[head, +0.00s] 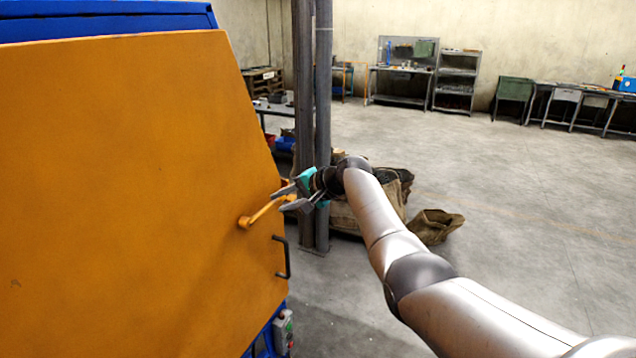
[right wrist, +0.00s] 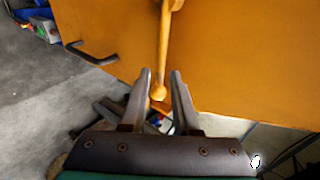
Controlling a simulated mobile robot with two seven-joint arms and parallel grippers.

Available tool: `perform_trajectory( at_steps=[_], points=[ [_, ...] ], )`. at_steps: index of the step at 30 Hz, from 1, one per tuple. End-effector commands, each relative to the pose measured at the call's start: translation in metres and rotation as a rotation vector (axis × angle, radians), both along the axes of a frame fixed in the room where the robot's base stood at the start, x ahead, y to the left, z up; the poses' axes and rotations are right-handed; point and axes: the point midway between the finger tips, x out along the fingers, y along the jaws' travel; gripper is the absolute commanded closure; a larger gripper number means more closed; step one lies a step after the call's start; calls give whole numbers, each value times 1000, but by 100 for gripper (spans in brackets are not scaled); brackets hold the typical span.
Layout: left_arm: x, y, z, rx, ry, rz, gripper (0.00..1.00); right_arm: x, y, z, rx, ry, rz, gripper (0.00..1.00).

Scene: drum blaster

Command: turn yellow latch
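The yellow latch (head: 262,213) is a short lever on the face of the large orange door (head: 120,190) of the machine in the head view. It slants up to the right from its pivot. In the right wrist view the latch (right wrist: 163,50) points toward the gripper and ends in a rounded knob. My right gripper (head: 284,199) is at the free end of the latch. In the right wrist view its fingers (right wrist: 160,76) are apart, one on each side of the knob, with small gaps visible. My left gripper is not in view.
A black handle (head: 283,257) sits on the door below the latch. A control box (head: 284,332) is below it. Dark metal posts (head: 313,120) and brown sacks (head: 435,226) stand behind my right gripper. Open concrete floor lies to the right, with workbenches along the wall.

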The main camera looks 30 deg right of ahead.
Motion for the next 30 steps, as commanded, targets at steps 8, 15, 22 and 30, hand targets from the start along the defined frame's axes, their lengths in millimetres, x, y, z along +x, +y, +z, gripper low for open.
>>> perform_trajectory(
  at_steps=[8, 15, 22, 30],
  points=[
    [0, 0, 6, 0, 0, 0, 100, -21, -15, 16, -1, -1, -2, 70],
    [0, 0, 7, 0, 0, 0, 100, -43, -28, 33, -1, -1, -2, 70],
    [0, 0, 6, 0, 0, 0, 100, -67, -42, 51, -1, 1, -1, 70],
    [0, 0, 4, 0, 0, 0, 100, -84, -52, 64, 2, 2, -2, 70]
  ],
)
